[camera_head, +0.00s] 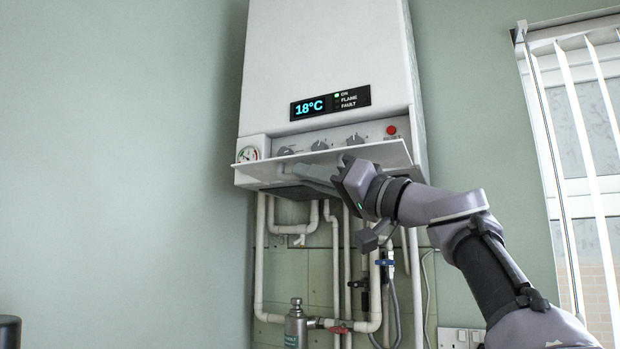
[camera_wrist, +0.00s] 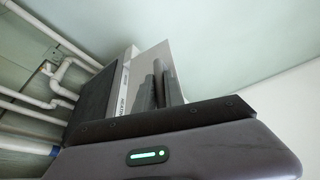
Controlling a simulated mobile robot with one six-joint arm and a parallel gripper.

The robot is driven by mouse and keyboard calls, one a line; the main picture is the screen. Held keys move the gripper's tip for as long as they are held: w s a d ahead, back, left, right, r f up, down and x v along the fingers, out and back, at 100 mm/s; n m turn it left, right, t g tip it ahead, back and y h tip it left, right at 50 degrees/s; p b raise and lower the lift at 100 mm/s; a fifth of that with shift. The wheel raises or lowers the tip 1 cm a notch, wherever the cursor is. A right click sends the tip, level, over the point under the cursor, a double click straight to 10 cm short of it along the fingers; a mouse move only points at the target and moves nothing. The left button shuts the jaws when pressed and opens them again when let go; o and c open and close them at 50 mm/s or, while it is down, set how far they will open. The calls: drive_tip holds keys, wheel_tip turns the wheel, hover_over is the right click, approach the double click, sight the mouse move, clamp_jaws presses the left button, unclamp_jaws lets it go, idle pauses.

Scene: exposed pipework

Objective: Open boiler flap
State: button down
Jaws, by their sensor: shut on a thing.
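The white boiler (camera_head: 325,60) hangs on the wall. Its flap (camera_head: 375,155) is folded outward along the bottom front and sticks out toward me. The knobs, gauge and red reset button behind it are exposed. My gripper (camera_head: 290,170) reaches in from the right, with its fingers at the flap's underside, left of its middle. It is shut on the flap; the exact contact is partly hidden. In the wrist view, my two grey fingers (camera_wrist: 157,88) stand against the pale flap (camera_wrist: 152,60).
White pipes (camera_head: 262,250) with valves run below the boiler, and also show at the left of the wrist view (camera_wrist: 50,95). A grey bottle (camera_head: 296,325) stands among them. A window with blinds (camera_head: 580,150) is at right. The left wall is clear.

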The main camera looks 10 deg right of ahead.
idle(0.4)
drive_tip(key=c, duration=1.7)
unclamp_jaws()
drive_tip(key=shift+w+d, duration=0.1)
drive_tip(key=b+v, duration=0.5)
drive_tip(key=v, duration=1.2)
drive_tip(key=shift+s+d+f, duration=0.1)
drive_tip(key=shift+s+f, duration=0.1)
